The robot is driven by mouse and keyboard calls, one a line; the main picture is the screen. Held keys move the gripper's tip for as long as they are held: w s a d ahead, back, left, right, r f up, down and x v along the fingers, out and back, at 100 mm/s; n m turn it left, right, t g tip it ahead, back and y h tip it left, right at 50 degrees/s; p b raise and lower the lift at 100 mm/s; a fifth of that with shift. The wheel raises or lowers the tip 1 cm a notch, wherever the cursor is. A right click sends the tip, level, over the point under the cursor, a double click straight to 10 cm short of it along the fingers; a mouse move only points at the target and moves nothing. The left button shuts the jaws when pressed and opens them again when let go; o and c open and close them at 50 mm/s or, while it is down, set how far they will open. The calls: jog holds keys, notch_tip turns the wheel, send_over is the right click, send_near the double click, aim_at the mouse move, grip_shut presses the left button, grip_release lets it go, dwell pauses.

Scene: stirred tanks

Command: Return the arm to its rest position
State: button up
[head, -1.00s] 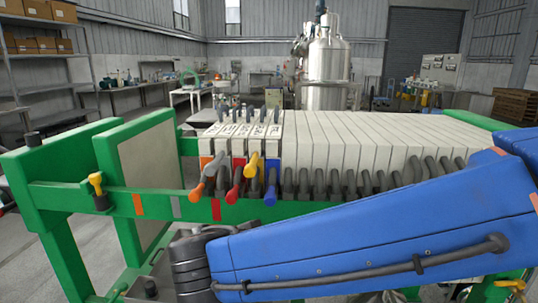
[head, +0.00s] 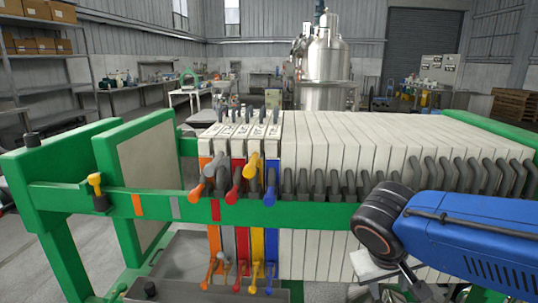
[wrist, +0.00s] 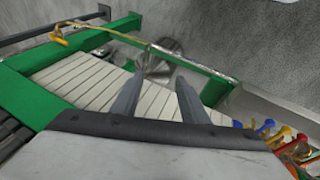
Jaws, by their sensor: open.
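My blue arm (head: 470,235) shows at the lower right of the head view, in front of the green filter press frame. Its dark wrist joint (head: 380,222) overlaps the front rail. My gripper (wrist: 158,95) shows in the wrist view as two grey fingers standing apart, with nothing between them. Its fingers appear over the white plates (wrist: 95,85) in that view; how far above or in front of them I cannot tell.
The green press rail (head: 330,212) runs across in front of the white plates (head: 400,135). Coloured handles (head: 235,182) in orange, red, yellow and blue stick out towards me. A green end plate (head: 140,190) stands at left. A steel tank (head: 327,65) is far behind.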

jog(key=s+d+f+t+y, duration=0.1)
jog(key=s+d+f+y, duration=0.1)
jog(key=s, duration=0.3)
jog(key=shift+s+d+m+y, duration=0.3)
jog(key=shift+d+y, duration=0.3)
jog(key=shift+y, duration=0.3)
jog(key=shift+r, duration=0.1)
jog(key=shift+c, duration=0.9)
jog(key=shift+d, duration=0.15)
jog(key=shift+c, duration=0.2)
